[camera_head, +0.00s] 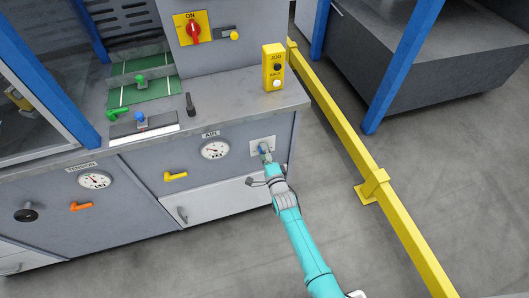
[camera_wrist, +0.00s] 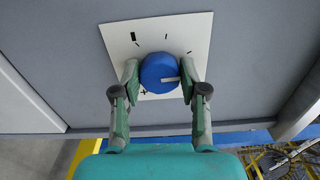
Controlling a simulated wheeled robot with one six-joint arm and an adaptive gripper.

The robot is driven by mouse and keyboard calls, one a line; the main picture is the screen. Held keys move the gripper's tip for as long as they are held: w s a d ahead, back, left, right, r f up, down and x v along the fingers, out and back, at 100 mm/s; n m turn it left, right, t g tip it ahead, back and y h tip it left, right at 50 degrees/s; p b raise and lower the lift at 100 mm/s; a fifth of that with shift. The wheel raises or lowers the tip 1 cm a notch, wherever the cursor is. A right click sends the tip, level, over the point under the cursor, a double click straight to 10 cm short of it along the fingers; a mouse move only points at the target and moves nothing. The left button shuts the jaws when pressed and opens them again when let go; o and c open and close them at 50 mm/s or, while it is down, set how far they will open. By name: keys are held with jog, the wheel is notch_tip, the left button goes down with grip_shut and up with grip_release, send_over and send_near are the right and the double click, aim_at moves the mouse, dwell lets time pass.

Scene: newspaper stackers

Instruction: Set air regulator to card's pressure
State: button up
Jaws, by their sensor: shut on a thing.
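The blue regulator knob (camera_wrist: 158,72) sits on a white plate (camera_wrist: 118,38) with dark tick marks and a plus sign near the lower left. Its white pointer line points to the right in the wrist view. My gripper (camera_wrist: 160,80) has one finger on each side of the knob and is shut on it. In the head view my gripper (camera_head: 265,158) reaches the plate (camera_head: 269,141) on the cabinet front, mostly covering the knob. The AIR gauge (camera_head: 214,150) is left of it; its needle reading is too small to tell. I cannot make out a pressure card.
The TENSION gauge (camera_head: 95,180), a yellow lever (camera_head: 175,176) and an orange lever (camera_head: 81,206) are on the cabinet front. A yellow JOG box (camera_head: 273,70) stands on top. A yellow rail (camera_head: 345,140) runs along the right, with open floor between.

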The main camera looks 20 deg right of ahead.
jog(key=m, duration=0.5)
jog(key=shift+m, duration=0.4)
dwell(0.4)
jog(key=o, duration=1.1)
jog(key=shift+o, duration=0.2)
jog(key=s, duration=1.2)
